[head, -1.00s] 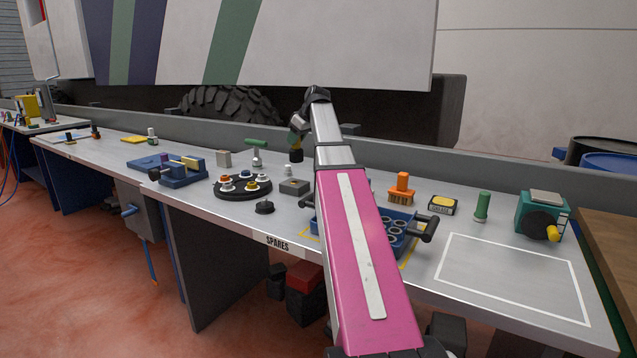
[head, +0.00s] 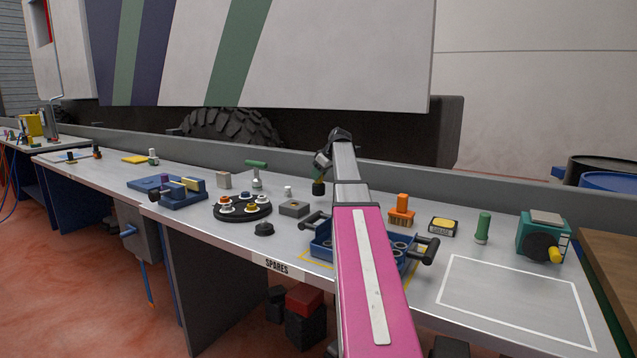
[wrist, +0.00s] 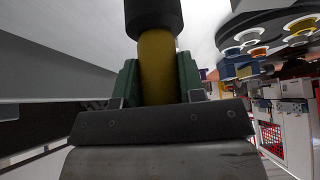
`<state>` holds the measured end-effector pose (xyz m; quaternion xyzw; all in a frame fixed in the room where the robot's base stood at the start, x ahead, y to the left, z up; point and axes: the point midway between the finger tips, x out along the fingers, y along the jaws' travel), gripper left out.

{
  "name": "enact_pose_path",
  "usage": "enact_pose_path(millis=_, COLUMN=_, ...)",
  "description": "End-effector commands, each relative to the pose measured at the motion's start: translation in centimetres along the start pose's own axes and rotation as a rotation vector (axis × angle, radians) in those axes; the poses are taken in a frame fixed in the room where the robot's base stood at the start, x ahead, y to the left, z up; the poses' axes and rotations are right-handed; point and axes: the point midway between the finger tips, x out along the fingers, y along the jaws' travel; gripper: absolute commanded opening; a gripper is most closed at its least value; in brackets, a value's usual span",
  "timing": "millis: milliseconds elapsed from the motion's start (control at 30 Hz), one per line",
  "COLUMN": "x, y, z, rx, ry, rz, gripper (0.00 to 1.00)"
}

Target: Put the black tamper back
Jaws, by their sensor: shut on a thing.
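The black tamper (head: 318,187) has a black head and a yellow shaft. In the head view it hangs head down, small and partly dark, beyond the bench middle. My gripper (head: 321,172) is shut on it. In the wrist view the yellow shaft (wrist: 157,65) stands between the green finger pads of my gripper (wrist: 157,85), and the black head (wrist: 154,14) points away from the palm. The tamper appears to be in the air. A grey block (head: 294,208) with a dark spot on top lies left of and nearer than it. I cannot tell which place belongs to the tamper.
A black turntable (head: 243,208) with several ringed pieces and a black knob (head: 264,229) are to the left. A blue tray (head: 321,245) is partly behind my arm. A green-handled tool (head: 256,173) stands behind. An orange brush (head: 401,211) is right. The white-outlined area (head: 515,300) is clear.

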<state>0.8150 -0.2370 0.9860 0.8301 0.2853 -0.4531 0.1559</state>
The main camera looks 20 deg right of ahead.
Motion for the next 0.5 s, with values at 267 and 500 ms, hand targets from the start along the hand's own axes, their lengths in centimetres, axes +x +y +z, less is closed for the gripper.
enact_pose_path(millis=267, x=2.6, y=-0.1, z=1.7, rx=0.0, ry=0.0, rz=0.0, gripper=0.0)
enact_pose_path(millis=500, x=2.6, y=-0.1, z=1.6, rx=0.0, ry=0.0, rz=0.0, gripper=0.0)
